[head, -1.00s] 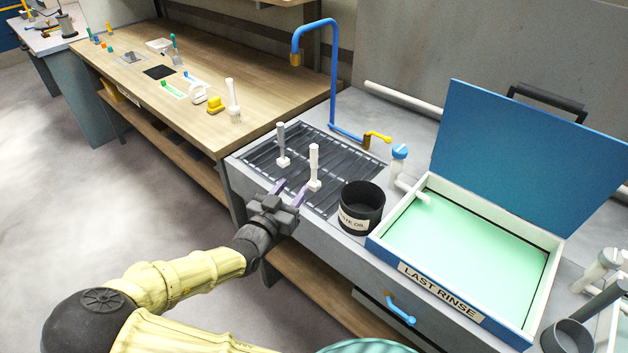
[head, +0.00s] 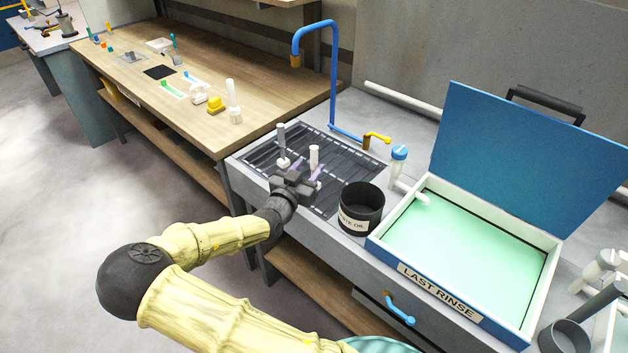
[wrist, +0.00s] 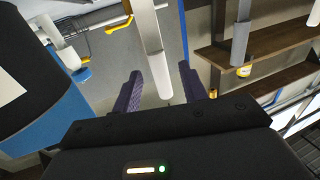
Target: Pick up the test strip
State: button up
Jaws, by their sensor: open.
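A white upright stick (head: 314,155) and a grey upright stick (head: 282,138), each with a small white base, stand on the dark slatted drain rack (head: 262,160). No label marks either as the test strip; I cannot tell which thing it is. My gripper (head: 309,169) is open at the white stick and hides its lower part in the head view. In the wrist view the white stick (wrist: 148,35) shows between and beyond the two purple fingers (wrist: 160,85); contact is not clear. The grey stick (wrist: 241,35) is off to the right there.
A black labelled pot (head: 361,210) stands close right of my gripper. Beyond it is the open blue tray marked LAST RINSE (head: 440,292). A blue tap (head: 333,75) rises behind the rack. The wooden table (head: 130,85) at left holds another white stick (head: 232,100) and small items.

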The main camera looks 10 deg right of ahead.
aim_at(311, 163)
jog(key=x, duration=0.3)
jog(key=shift+w+d, duration=0.25)
jog(key=c, duration=0.9)
jog(key=shift+a, duration=0.1)
grip_shut()
